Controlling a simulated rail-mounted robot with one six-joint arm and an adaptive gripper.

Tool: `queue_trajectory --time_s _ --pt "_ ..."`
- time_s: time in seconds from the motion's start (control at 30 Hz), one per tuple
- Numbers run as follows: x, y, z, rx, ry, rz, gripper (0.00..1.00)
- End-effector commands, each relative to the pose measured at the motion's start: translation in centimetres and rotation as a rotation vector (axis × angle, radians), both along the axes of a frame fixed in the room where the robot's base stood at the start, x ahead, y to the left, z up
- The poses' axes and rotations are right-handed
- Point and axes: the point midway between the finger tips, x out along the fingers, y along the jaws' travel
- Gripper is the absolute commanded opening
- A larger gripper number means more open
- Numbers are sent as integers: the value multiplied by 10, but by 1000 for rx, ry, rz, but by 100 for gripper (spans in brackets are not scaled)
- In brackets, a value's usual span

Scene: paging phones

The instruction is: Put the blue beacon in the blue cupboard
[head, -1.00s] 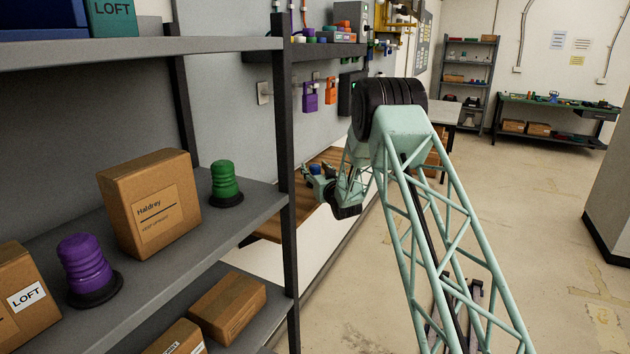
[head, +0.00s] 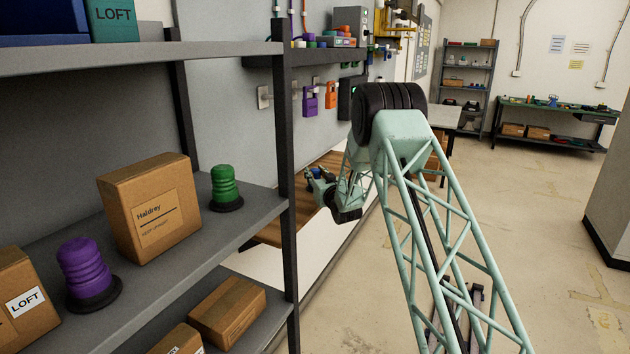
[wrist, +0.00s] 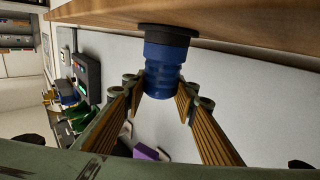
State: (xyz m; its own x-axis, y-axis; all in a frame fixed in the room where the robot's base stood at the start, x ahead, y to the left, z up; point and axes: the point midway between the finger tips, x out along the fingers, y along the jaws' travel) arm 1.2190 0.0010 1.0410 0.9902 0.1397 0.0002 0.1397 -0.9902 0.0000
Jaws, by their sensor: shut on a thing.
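The blue beacon (wrist: 163,72), with a dark base, is between the fingers of my gripper (wrist: 160,90) in the wrist view. Its base lies against or very close to the wooden surface (wrist: 230,18) along the top of that view; I cannot tell if they touch. In the head view my gripper (head: 320,184) is small and partly hidden by my arm, over the wooden bench (head: 300,222) behind the shelf post. A blue box-like thing (head: 40,28) at the top left is cut off; I cannot tell if it is the blue cupboard.
The near shelf unit (head: 284,150) holds a purple beacon (head: 87,268), a green beacon (head: 226,185) and cardboard boxes (head: 150,210). Purple (head: 309,101) and orange (head: 330,96) padlocks hang on the wall. The floor (head: 545,215) at the right is clear.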

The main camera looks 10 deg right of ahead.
Motion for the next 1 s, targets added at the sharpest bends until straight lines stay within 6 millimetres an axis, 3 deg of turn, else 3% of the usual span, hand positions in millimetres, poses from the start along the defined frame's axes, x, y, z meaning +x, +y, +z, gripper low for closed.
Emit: queue_trajectory --time_s 0.27,0.67,1.0 --pt "0 0 7 0 -2 0 0" --pt "1 0 39 0 -3 0 0" --pt "-34 -6 41 0 -1 -1 0"
